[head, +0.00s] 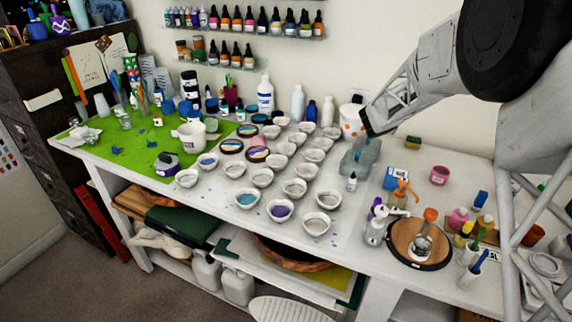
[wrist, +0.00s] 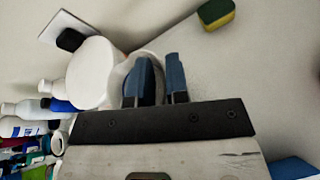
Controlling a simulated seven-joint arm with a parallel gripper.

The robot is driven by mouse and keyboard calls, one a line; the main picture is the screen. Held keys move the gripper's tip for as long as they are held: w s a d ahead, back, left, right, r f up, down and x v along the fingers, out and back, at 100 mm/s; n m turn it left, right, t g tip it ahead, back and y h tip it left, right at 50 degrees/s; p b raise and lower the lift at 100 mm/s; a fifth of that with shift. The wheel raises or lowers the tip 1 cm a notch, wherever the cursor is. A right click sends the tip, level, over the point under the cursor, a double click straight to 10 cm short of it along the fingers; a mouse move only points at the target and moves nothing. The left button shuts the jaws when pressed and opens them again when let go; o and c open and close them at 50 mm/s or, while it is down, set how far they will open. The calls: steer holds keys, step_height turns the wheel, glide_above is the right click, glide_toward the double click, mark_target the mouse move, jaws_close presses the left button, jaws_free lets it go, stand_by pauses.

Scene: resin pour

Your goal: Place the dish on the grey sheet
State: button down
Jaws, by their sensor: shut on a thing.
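My gripper (head: 364,130) is above the back right of the table. In the wrist view, its two blue fingers (wrist: 161,76) are shut on the rim of a white dish (wrist: 121,76), with one finger on the inner side. The dish is tilted in this view and partly hidden by the near finger. I cannot clearly make it out in the head view. The grey sheet (head: 338,180) is a pale area across the middle of the table, bearing rows of small white dishes. Two of these, a teal one (head: 247,199) and a purple one (head: 280,210), have coloured contents.
A green mat (head: 130,140) covers the left. Bottles, a round board (head: 419,258) and a sponge (head: 413,142) are at the right.

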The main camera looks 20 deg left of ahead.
steer(key=s+a, duration=0.9)
steer(key=a, duration=0.4)
steer(key=s+a, duration=0.9)
steer(key=a, duration=0.4)
steer(key=s+a+f, duration=0.1)
steer(key=s+a, duration=0.4)
steer(key=s, duration=0.4)
steer(key=s+a+f, duration=0.1)
steer(key=s+a, duration=0.4)
steer(key=s, duration=0.4)
steer(key=s+a+f, duration=0.1)
steer(key=s+a, duration=0.4)
steer(key=s, duration=0.4)
steer(key=shift+s+f+m+g+h, duration=0.15)
steer(key=shift+m+g+h, duration=0.15)
steer(key=shift+m+g, duration=0.1)
steer(key=shift+f, duration=0.1)
steer(key=shift+f, duration=1.9)
steer(key=shift+f, duration=0.15)
steer(key=shift+f, duration=1.85)
